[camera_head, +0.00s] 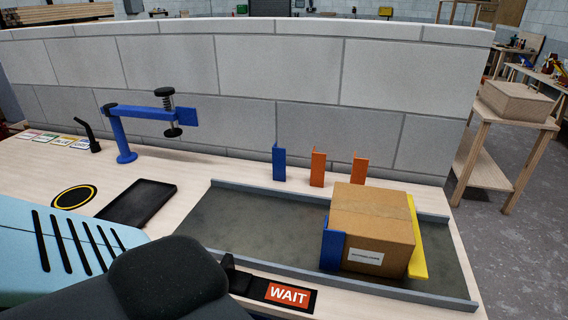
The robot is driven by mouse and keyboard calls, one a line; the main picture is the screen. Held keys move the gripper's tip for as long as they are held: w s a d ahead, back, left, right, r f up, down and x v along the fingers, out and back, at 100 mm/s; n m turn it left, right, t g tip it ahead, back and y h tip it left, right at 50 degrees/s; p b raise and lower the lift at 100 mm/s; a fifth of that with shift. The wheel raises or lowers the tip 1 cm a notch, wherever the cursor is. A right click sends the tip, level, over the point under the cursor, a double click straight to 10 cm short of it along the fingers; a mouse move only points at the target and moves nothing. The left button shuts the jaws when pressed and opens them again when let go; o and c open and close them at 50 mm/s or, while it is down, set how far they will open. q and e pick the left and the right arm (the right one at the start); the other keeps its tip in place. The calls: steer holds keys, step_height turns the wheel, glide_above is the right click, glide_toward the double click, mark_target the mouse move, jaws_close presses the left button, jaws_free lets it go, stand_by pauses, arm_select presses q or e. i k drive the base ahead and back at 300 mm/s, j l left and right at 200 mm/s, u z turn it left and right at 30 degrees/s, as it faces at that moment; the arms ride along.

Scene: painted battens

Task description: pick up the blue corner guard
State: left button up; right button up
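Two blue corner guards are in view. One blue corner guard (278,163) stands upright at the back of the bench, near the block wall. Another blue guard (333,250) stands against the front left corner of a cardboard box (372,222) with a white label. A light blue and dark grey part of my own body fills the lower left and hides the bench there. I see no fingertips of either gripper.
Two orange guards (318,168) (360,170) stand right of the back blue one. A yellow guard (417,245) leans at the box's right side. The box sits in a grey rimmed tray (250,222). A blue clamp arm (140,113), black tray (137,203) and WAIT sign (288,296) are nearby.

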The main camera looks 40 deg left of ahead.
mark_target(279, 154)
steer(key=k+j+z, duration=0.15)
steer(key=j, duration=0.25)
steer(key=k+j+z, duration=0.15)
steer(key=k+j, duration=0.85)
steer(key=j+z, duration=0.05)
steer(key=j, duration=0.05)
